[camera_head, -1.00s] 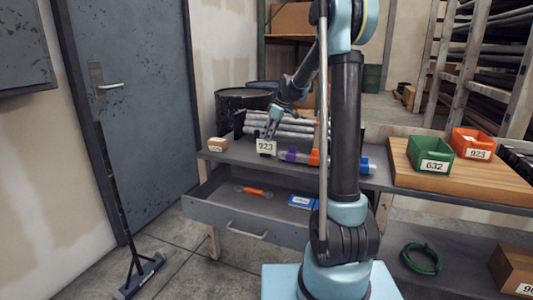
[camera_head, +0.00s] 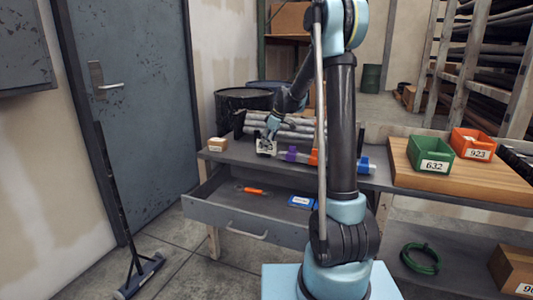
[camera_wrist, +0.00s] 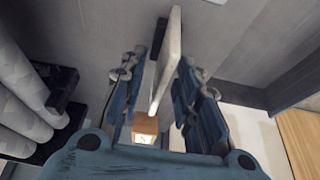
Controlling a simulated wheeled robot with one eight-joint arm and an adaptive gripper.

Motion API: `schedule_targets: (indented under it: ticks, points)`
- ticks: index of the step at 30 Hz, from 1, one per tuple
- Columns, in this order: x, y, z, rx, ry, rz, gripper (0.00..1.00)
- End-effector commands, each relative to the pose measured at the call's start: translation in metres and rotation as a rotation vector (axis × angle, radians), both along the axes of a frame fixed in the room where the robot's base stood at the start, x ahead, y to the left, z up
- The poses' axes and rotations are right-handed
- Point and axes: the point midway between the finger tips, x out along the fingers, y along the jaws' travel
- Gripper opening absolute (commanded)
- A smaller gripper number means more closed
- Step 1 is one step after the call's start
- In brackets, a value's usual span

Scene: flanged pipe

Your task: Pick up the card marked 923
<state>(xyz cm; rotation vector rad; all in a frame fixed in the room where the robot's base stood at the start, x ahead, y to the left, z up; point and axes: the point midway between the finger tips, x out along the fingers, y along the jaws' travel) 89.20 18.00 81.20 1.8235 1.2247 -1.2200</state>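The white card marked 923 (camera_head: 266,149) stands on the grey workbench shelf, in front of a stack of grey pipes. In the head view my gripper (camera_head: 268,138) is down at the card and covers part of it, so its number is no longer clearly readable. In the wrist view the card (camera_wrist: 166,62) shows nearly edge-on between the two blue fingers of my gripper (camera_wrist: 160,92). The fingers look apart, with a gap beside the card. I cannot tell whether either finger touches it.
Grey pipes (camera_head: 300,128) lie behind the card, with coloured pipe ends to its right. A small labelled box (camera_head: 217,144) sits to its left. An open drawer (camera_head: 250,205) is below. Green 632 bin (camera_head: 430,153) and orange 923 bin (camera_head: 473,142) stand on a wooden board.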

Motion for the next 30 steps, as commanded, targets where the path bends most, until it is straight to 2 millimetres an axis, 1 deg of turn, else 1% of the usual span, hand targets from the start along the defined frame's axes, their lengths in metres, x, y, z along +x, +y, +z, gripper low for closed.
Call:
schedule_targets:
  ticks: [17, 18, 21, 30]
  points:
    - [0.0, -0.0001, -0.0037, 0.0, 0.0, 0.0, 0.3]
    - [0.0, -0.0001, -0.0037, 0.0, 0.0, 0.0, 0.21]
    - [0.0, -0.0001, -0.0037, 0.0, 0.0, 0.0, 0.0]
    - [0.0, -0.0002, -0.0036, 0.0, 0.0, 0.0, 0.0]
